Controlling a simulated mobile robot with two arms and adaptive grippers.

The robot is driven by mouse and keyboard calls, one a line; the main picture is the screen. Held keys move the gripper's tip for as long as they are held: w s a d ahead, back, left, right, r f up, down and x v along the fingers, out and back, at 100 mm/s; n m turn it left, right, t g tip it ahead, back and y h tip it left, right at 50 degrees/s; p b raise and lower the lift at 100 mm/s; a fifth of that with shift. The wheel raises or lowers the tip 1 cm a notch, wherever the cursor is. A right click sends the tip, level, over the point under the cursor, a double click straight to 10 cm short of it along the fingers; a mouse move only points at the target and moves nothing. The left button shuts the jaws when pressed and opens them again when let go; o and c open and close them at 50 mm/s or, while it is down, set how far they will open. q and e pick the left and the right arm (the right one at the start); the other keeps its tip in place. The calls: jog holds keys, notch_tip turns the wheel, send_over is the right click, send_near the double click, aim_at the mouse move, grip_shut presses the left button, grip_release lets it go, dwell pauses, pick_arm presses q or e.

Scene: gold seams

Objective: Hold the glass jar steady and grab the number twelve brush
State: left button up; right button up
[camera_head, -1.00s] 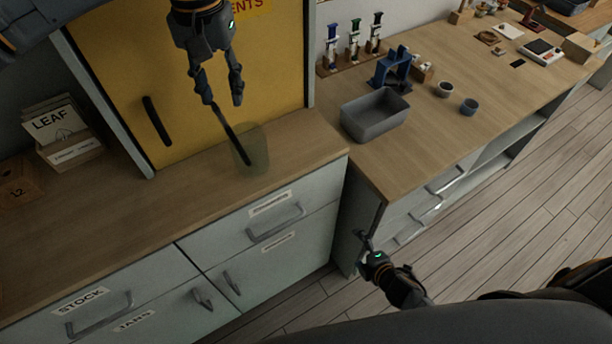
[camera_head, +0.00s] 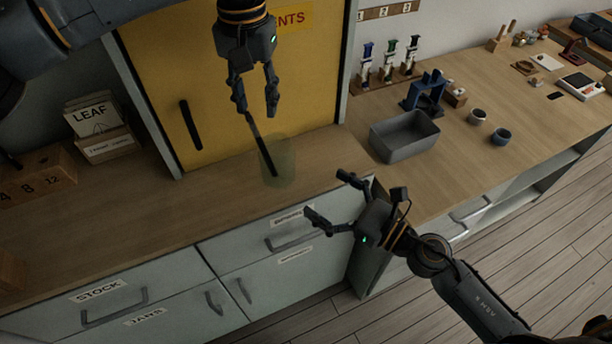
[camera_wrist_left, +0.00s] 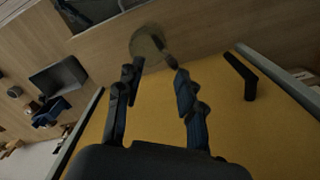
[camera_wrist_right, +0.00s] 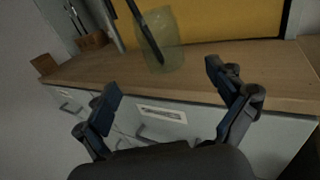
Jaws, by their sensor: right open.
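A translucent greenish glass jar (camera_head: 286,160) stands on the wooden counter before the yellow door; it also shows in the left wrist view (camera_wrist_left: 147,46) and right wrist view (camera_wrist_right: 164,30). One dark brush (camera_head: 264,150) leans in it, its upper end above the rim; no number is readable on it. My left gripper (camera_head: 255,104) is above the jar, pointing down, open, with the brush's upper end just below its fingertips. My right gripper (camera_head: 326,195) is open and empty, in front of the counter edge and to the right of the jar, fingers pointing towards it.
A grey bin (camera_head: 405,140), a blue stand (camera_head: 428,92) and small cups (camera_head: 501,136) are on the right counter.

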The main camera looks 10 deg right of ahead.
aim_at(278, 163)
jog(key=x, duration=1.3)
jog(key=shift+w+f, duration=0.1)
jog(key=shift+w, duration=0.05)
jog(key=c, duration=1.4)
